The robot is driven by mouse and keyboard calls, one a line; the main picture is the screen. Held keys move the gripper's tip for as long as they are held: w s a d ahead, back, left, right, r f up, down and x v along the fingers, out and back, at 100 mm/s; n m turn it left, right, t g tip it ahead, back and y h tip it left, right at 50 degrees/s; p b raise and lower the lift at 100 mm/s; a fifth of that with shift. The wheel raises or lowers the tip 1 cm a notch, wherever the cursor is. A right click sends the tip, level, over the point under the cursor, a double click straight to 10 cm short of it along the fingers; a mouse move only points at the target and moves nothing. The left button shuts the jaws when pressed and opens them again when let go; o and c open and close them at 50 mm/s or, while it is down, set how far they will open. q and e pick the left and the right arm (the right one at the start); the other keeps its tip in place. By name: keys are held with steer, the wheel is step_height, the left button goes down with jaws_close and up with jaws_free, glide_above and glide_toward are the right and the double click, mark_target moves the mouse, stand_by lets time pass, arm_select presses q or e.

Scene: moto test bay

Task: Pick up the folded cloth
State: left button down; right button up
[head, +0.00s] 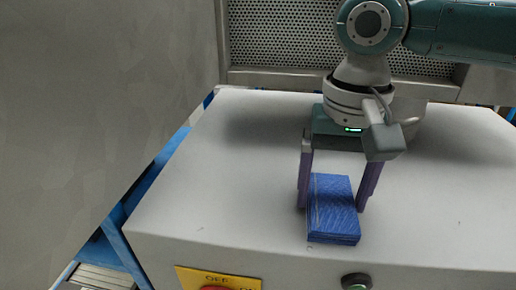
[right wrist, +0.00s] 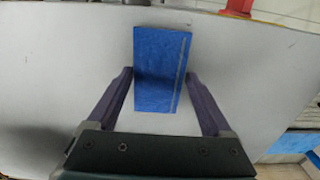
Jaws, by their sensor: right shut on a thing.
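The folded cloth (head: 334,212) is a blue, flat rectangular stack near the front edge of the white tabletop. My right gripper (head: 332,200) reaches down from above with its two purple fingers on either side of the cloth. It is shut on the cloth, which looks to be at table level; I cannot tell if it is lifted. In the right wrist view, the cloth (right wrist: 160,85) lies between the fingertips of the gripper (right wrist: 160,74), with a pale stripe along its right side. My left gripper is not in view.
The white tabletop (head: 220,180) is clear around the cloth. A yellow label (head: 217,279) and a dark round button (head: 356,282) are on its front face. A perforated metal panel (head: 280,40) stands behind, and a grey wall (head: 100,90) is at the left.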

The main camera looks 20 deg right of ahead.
steer(key=c, duration=0.6)
steer(key=shift+o, duration=0.2)
step_height(320, 180, up, 10)
steer(key=b, duration=0.4)
step_height(320, 180, up, 10)
steer(key=p, duration=0.2)
glide_above(329, 198)
steer(key=shift+s, duration=0.15)
